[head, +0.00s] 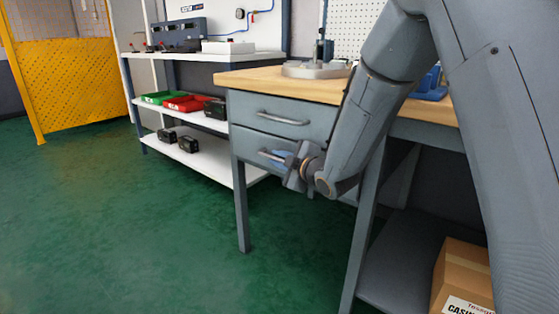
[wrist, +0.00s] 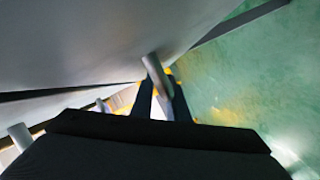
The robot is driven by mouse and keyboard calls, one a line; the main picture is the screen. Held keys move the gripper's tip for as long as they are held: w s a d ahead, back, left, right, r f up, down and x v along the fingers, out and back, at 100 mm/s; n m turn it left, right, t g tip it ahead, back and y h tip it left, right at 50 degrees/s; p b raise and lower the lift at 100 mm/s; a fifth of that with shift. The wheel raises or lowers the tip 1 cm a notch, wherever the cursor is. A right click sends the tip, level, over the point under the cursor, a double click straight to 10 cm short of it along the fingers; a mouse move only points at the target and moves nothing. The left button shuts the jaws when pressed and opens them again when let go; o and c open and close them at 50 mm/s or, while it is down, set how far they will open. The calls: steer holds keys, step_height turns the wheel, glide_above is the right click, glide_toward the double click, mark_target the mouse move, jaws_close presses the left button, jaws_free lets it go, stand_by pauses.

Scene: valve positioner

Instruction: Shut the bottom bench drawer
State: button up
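The grey workbench has two drawers under its wooden top. The top drawer (head: 267,121) has a bar handle (head: 283,117) and looks shut. The bottom drawer (head: 245,146) is below it; my gripper covers much of its front, so how far it stands out is hard to tell. My gripper (head: 277,157) is at the bottom drawer's front, by its handle. In the wrist view, my two dark fingers (wrist: 160,103) stand apart with a bright gap between them. A grey bar (wrist: 155,72) reaches to the fingertips; I cannot tell whether they touch it.
A cardboard box (head: 462,275) sits on the bench's lower shelf. A white shelf unit (head: 205,155) with green and red bins (head: 187,103) stands behind to the left. A yellow barrier (head: 70,75) is at the far left. The green floor (head: 120,230) in front is clear.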

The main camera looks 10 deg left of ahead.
steer(key=shift+d, duration=0.1)
steer(key=p+v, duration=0.2)
steer(key=v, duration=0.5)
steer(key=shift+s+d+r+p, duration=0.1)
steer(key=shift+s+d+p, duration=0.1)
steer(key=shift+s+p, duration=0.1)
steer(key=s+d+r+m+g+h, duration=0.1)
steer(key=s+m+g+h, duration=0.45)
steer(key=s, duration=1.55)
steer(key=s+d+m+g+h, duration=0.15)
steer(key=s+m+g, duration=0.6)
steer(key=s, duration=1.25)
steer(key=d+r+m+h+p, duration=0.1)
steer(key=d+r+m+p, duration=0.2)
steer(key=d+r+p, duration=0.7)
steer(key=d+r+m+h+p, duration=0.1)
steer(key=d+r+m+p, duration=0.2)
steer(key=d+r+p, duration=0.7)
step_height(320, 180, up, 6)
steer(key=p, duration=1.5)
steer(key=shift+t, duration=0.3)
